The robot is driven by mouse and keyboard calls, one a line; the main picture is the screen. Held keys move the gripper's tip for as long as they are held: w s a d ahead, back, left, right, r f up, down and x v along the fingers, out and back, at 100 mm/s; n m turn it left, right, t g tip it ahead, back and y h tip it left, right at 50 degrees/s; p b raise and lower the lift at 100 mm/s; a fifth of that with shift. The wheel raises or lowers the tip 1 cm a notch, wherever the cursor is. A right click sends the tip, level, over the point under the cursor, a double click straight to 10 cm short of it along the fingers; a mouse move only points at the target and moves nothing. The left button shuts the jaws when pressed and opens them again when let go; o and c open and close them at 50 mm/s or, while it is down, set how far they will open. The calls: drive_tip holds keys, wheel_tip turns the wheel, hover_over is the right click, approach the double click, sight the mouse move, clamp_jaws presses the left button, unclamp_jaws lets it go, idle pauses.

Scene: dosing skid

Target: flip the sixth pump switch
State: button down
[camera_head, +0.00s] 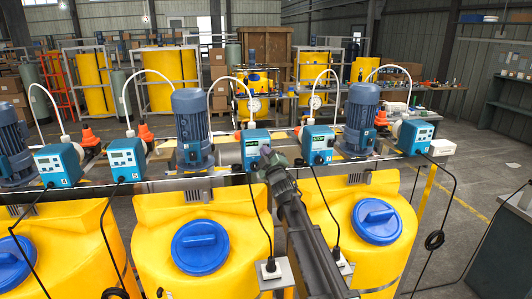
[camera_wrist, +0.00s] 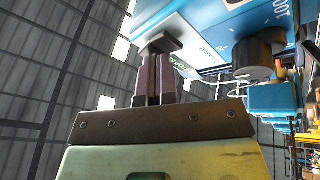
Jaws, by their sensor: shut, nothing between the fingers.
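A row of blue dosing pumps with small displays stands on the rail above the yellow tanks. The middle pump (camera_head: 255,146) is right behind the tip of my gripper (camera_head: 266,153), which covers part of its face. I take it for the sixth pump, but its number is hidden. In the wrist view, my gripper's fingers (camera_wrist: 160,50) are shut together with nothing between them.
A neighbouring pump (camera_head: 318,144) stands close on the right, and another (camera_head: 126,160) farther left. Blue motors (camera_head: 192,128), white hoses and hanging black cables crowd the rail. Yellow tanks with blue lids (camera_head: 200,246) lie below.

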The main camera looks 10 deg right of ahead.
idle(0.3)
drive_tip(key=shift+s+r+p, duration=0.3)
drive_tip(key=shift+s, duration=0.4)
drive_tip(key=s, duration=0.1)
drive_tip(key=s+r+p, duration=0.1)
drive_tip(key=s, duration=0.1)
drive_tip(key=s+r+p, duration=0.1)
drive_tip(key=shift+s, duration=0.3)
